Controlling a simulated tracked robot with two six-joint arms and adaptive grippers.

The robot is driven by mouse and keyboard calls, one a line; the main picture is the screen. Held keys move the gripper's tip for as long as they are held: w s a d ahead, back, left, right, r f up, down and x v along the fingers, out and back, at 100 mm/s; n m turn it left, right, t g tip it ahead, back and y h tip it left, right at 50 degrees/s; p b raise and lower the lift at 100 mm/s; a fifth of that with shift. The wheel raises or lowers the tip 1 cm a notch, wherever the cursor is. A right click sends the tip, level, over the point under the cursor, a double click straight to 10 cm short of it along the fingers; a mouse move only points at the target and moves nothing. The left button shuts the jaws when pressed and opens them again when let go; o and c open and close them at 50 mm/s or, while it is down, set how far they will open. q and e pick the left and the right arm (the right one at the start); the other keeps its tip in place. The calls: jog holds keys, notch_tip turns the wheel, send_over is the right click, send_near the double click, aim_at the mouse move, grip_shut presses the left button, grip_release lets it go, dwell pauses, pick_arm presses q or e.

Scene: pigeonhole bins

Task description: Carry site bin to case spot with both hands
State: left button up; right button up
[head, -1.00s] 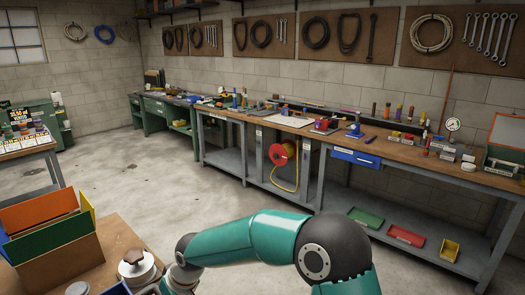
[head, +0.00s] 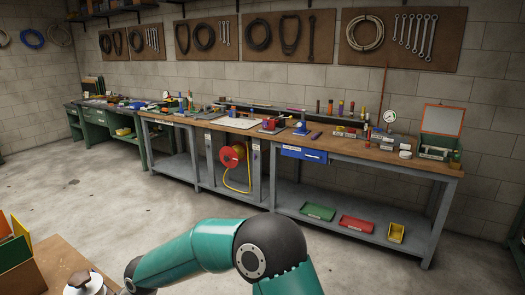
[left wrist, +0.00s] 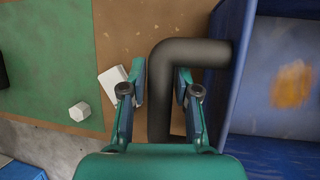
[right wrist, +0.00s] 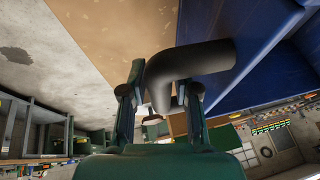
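The site bin is a deep blue bin (left wrist: 243,70) with thick black bar handles, seen at the right of the left wrist view. A blurred orange-brown thing lies inside it. My left gripper (left wrist: 160,70) has its fingers closed on both sides of one black handle (left wrist: 195,53). The right wrist view shows the bin's blue wall (right wrist: 265,60) and my right gripper (right wrist: 158,80) closed around another black handle (right wrist: 205,58). The head view shows neither gripper nor the bin. I cannot tell whether the bin is off the table.
A wooden table (head: 62,262) is at lower left with an orange and green file box (head: 18,260). A long workbench (head: 350,163) stands against the wall, bearing an open green case (head: 441,127) at its right. Bare concrete floor (head: 110,195) lies between them.

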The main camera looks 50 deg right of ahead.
pick_arm(q)
jog(key=shift+o, duration=0.5)
pick_arm(e)
jog(key=shift+o, duration=0.5)
pick_arm(q)
jog(key=o, duration=0.5)
jog(key=shift+f, duration=0.1)
pick_arm(e)
jog(key=shift+f, duration=0.15)
pick_arm(q)
jog(key=c, duration=0.4)
pick_arm(e)
jog(key=o, duration=0.5)
jog(key=shift+o, duration=0.2)
jog(key=c, duration=0.4)
